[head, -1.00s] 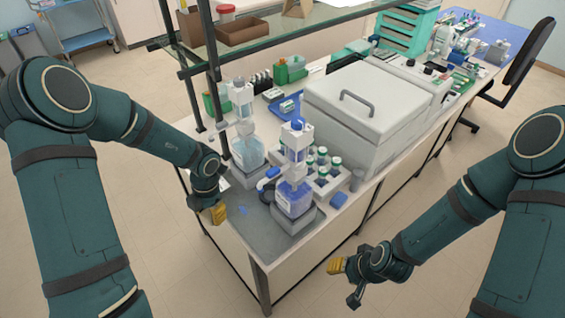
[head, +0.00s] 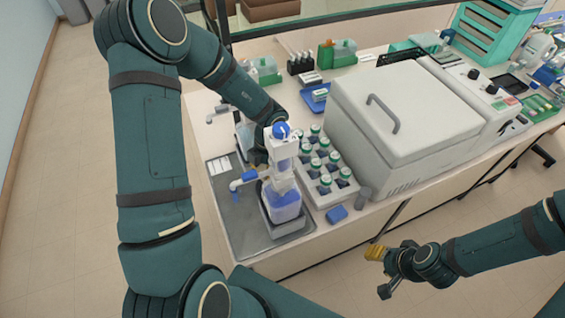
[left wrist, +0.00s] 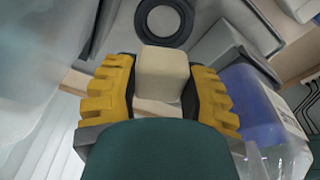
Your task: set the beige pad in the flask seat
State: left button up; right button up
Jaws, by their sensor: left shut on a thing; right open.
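My left gripper (left wrist: 160,88) is shut on the beige pad (left wrist: 163,72), a small pale block between its yellow fingers in the left wrist view. A dark ring (left wrist: 141,20), which looks like the flask seat, lies on the grey surface beyond the pad, apart from it in the picture. In the head view the left gripper (head: 260,155) is mostly hidden behind a dispenser bottle, and the pad cannot be made out there. My right gripper (head: 380,271) is open and empty, in front of the bench.
The dispenser bottle with blue liquid (head: 283,207) stands close to the left gripper, on the grey tray (head: 232,225). A rack of green-capped vials (head: 330,192), a blue block (head: 337,213) and a large grey lidded box (head: 385,110) stand to the right.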

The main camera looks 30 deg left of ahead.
pick_arm(q)
jog(key=shift+w+d, duration=0.2)
jog(key=shift+w, duration=0.05)
jog(key=shift+s+a+f, duration=0.1)
jog(key=shift+s+f, duration=0.05)
jog(key=shift+f, duration=0.8)
notch_tip(320, 180, down, 4)
jog(key=b, duration=0.3)
jog(key=shift+f, duration=0.1)
jog(key=shift+f+b, duration=0.35)
jog(key=shift+b, duration=0.3)
jog(key=shift+f, duration=0.35)
jog(key=o, duration=0.9)
notch_tip(320, 180, up, 12)
jog(key=w, duration=0.2)
jog(key=shift+d, duration=0.35)
